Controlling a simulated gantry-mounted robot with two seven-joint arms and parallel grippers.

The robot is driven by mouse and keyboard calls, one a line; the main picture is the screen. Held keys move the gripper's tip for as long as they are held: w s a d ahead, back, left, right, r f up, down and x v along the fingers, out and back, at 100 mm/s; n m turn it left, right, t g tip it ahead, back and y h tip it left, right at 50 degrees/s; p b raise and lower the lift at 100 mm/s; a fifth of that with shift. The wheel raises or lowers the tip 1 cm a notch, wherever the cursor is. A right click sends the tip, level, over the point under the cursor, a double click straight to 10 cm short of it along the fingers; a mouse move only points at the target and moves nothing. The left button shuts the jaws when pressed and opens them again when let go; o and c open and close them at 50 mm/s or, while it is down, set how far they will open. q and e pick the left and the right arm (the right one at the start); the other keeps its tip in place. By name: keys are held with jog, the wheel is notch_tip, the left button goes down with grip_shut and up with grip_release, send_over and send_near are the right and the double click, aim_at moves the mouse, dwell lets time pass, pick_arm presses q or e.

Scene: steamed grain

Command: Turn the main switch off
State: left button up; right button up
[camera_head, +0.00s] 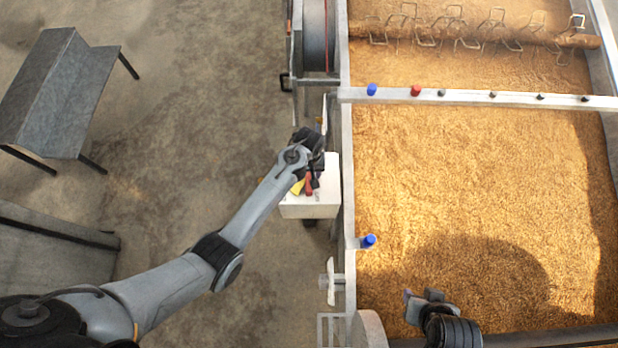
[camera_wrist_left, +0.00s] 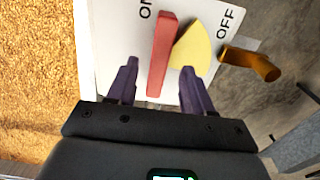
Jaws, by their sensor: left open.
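The main switch is a red lever (camera_wrist_left: 163,50) on the white face of a box (camera_wrist_left: 105,40), beside a yellow wedge (camera_wrist_left: 195,45). The letters ON and OFF are printed at the top, partly cut off. The lever's far end is nearer ON. My left gripper (camera_wrist_left: 158,72) is open, with one purple finger on each side of the lever in the left wrist view; contact cannot be told. In the head view, the white box (camera_head: 310,207) stands beside the grain bed, with my left gripper (camera_head: 314,178) over it. My right gripper (camera_head: 425,298) is over the grain.
A grain bed (camera_head: 480,170) fills the right side, crossed by a pale bar (camera_head: 455,97) with blue, red and black knobs. An orange handle (camera_wrist_left: 250,63) sticks out beside the box. A grey bench (camera_head: 60,90) stands at left. The floor between is clear.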

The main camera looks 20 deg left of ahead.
aim_at(309, 177)
pick_arm(q)
jog(key=shift+f+b, duration=0.6)
jog(key=shift+f, duration=1.75)
grip_shut()
